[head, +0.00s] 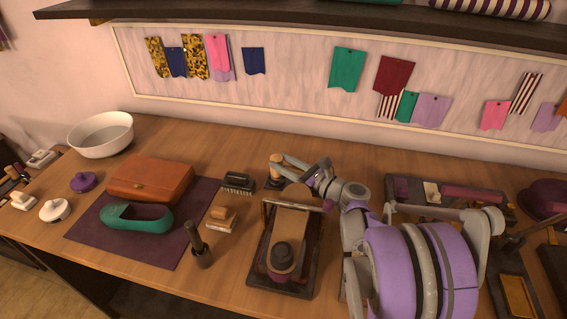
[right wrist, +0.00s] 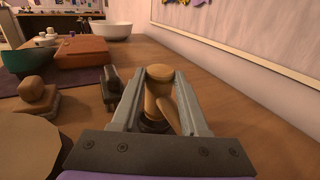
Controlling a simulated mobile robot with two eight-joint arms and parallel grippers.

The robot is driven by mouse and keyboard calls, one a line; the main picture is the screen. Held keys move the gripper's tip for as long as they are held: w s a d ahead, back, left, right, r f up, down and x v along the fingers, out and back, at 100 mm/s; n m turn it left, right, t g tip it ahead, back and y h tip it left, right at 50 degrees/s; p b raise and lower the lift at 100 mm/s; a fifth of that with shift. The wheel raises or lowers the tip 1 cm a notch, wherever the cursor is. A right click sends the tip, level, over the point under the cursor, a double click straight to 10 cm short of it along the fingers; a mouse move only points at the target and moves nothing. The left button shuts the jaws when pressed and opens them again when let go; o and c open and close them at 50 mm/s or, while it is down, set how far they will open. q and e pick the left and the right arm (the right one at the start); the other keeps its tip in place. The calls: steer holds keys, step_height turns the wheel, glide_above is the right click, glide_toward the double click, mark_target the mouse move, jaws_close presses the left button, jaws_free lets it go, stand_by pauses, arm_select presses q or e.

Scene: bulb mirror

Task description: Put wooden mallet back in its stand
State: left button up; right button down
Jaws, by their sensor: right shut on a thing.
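The wooden mallet (head: 277,159) is a light brown, rounded wooden piece near the back of the table, in the middle of the head view. My right gripper (head: 289,166) is shut on it. In the right wrist view the mallet (right wrist: 159,75) stands roughly upright between the two fingers, with a slanting wooden part beside it. A dark base (head: 274,183), perhaps the stand, shows just below it. I cannot tell whether the mallet touches or sits in this base. My left gripper is not in view.
A black press-like device (head: 291,225) stands in front of the gripper. A dark brush (head: 238,183), a wooden block (head: 221,217) and a dark holder with a rod (head: 200,246) are left of it. Table behind the brush is clear.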

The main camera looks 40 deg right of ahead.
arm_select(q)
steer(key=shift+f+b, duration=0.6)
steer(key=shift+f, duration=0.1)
arm_select(e)
steer(key=shift+f, duration=0.9)
steer(key=shift+c, duration=1.7)
jaws_free()
